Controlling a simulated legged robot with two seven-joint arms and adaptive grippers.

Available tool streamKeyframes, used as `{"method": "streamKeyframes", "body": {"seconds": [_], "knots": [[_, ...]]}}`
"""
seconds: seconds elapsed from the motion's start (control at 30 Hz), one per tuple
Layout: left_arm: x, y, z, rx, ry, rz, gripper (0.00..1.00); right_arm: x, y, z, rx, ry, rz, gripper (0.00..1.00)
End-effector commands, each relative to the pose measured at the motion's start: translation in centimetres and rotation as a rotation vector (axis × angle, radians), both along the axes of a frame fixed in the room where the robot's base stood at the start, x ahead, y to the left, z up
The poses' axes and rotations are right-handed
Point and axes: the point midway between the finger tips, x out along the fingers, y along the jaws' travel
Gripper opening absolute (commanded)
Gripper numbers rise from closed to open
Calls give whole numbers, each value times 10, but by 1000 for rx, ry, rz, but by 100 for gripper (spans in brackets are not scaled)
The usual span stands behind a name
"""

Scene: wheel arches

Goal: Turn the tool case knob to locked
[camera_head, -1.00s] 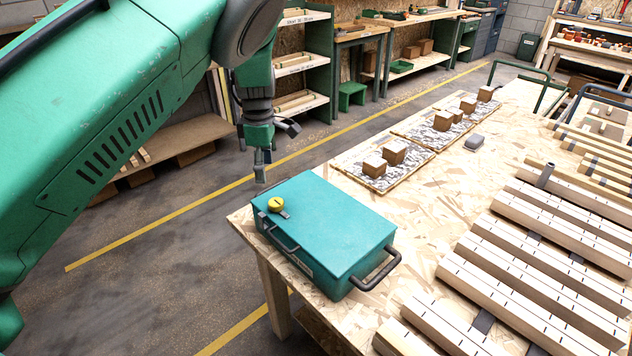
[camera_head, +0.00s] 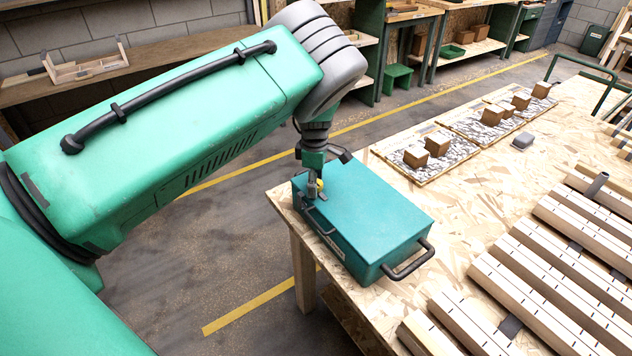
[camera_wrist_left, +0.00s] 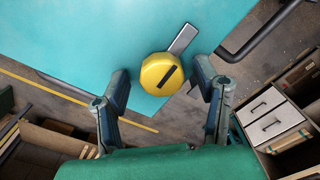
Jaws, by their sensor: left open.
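The teal tool case (camera_head: 370,215) sits closed on the near left corner of the wooden table, with dark handles on its sides. Its yellow knob (camera_wrist_left: 161,74) has a black mark line and a grey plate beside it in the wrist view. In the head view the knob (camera_head: 319,184) is mostly hidden by my left gripper (camera_head: 312,200). That gripper is open, pointing down over the knob. In the wrist view its two fingers (camera_wrist_left: 165,95) stand apart on either side of the knob, with gaps showing. My right gripper is not in view.
Wooden slats (camera_head: 530,290) lie on the right of the table. Foil-covered boards (camera_head: 425,158) with small brown blocks and a grey item (camera_head: 522,141) lie farther back. The table between them is clear. Shelves stand along the back wall.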

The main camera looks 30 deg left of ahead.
Motion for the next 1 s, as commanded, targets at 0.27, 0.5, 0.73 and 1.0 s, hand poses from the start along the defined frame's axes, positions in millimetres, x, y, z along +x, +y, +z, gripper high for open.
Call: {"method": "streamKeyframes", "body": {"seconds": [0.27,0.5,0.73,1.0], "knots": [[0,-2,-3,2,0,-1,56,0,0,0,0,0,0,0],[0,-2,-3,1,-1,-1,6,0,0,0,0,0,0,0],[0,-1,-3,0,-1,-11,6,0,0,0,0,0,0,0],[1,0,-3,0,-3,-117,6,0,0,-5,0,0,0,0]]}}
